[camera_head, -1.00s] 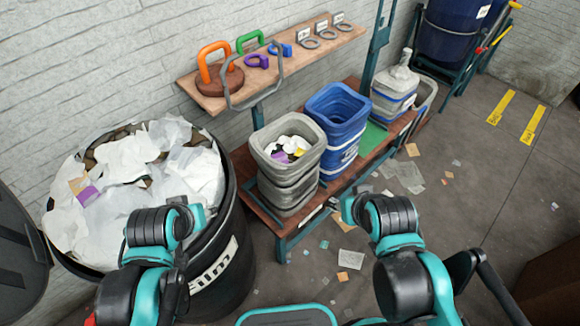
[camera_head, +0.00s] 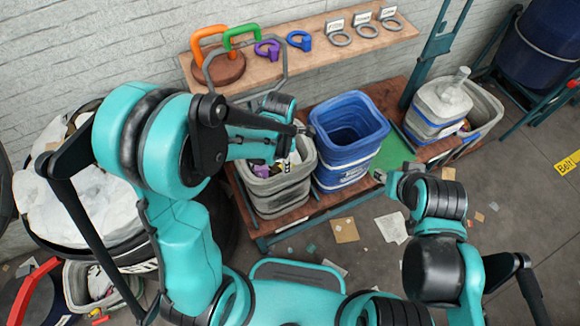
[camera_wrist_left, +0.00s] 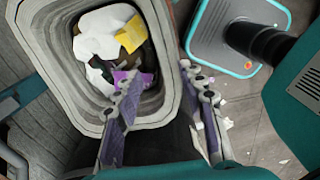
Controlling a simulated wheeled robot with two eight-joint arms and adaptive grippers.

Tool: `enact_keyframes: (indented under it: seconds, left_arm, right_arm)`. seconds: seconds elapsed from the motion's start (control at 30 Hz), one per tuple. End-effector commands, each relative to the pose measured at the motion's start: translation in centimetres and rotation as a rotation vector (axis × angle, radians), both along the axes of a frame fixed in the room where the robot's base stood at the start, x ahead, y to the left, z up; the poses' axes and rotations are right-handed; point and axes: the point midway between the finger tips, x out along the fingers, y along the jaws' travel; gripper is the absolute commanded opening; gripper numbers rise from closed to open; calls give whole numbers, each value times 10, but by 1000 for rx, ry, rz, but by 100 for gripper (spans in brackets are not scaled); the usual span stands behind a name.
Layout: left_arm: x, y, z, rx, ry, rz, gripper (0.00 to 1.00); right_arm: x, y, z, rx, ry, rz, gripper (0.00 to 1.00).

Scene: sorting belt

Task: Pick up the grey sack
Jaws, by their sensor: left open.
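The grey sack (camera_head: 277,192) stands open on the low wooden bench and holds white, yellow and purple scraps. My left arm reaches over it, and my left gripper (camera_head: 297,140) is at its rim, partly hidden by the wrist. In the left wrist view the grey sack (camera_wrist_left: 70,103) fills the left side. The left gripper (camera_wrist_left: 163,82) is open there, one finger over the mouth and one outside, with the rim between them. Contact cannot be told. My right gripper (camera_head: 388,178) is in front of the bench, away from the sack; its fingers are unclear.
A blue sack (camera_head: 347,150) stands close on the right of the grey one. A shelf (camera_head: 350,55) with coloured handles and a grey loop handle (camera_head: 207,75) is behind. A full bin (camera_head: 60,235) is at left. Floor litter lies in front.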

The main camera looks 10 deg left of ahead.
Motion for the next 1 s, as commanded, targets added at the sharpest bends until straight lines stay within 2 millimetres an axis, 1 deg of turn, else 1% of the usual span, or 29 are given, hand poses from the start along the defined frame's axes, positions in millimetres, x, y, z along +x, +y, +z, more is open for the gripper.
enact_keyframes:
  seconds: [0.23,0.37,0.63,0.73,0.9,0.93,0.97,1.0]
  left_arm:
    - [0,-1,-26,2,8,32,40]
    - [0,-2,-37,1,8,31,40]
    - [2,-6,-77,1,7,30,40]
    - [1,-6,-82,1,7,30,40]
    - [1,-6,-81,1,7,30,40]
    - [1,-6,-81,1,7,30,35]
    - [1,-6,-81,1,7,30,27]
    - [1,-6,-81,1,7,30,17]
  right_arm:
    - [0,0,-9,0,0,0,40]
    - [0,0,-13,0,0,0,40]
    - [0,0,-30,0,0,0,40]
    - [0,0,-31,0,0,0,40]
    - [0,0,-30,0,0,0,40]
    - [0,0,-30,0,0,0,40]
    - [0,0,-30,0,0,0,40]
    - [0,0,-30,0,0,0,40]
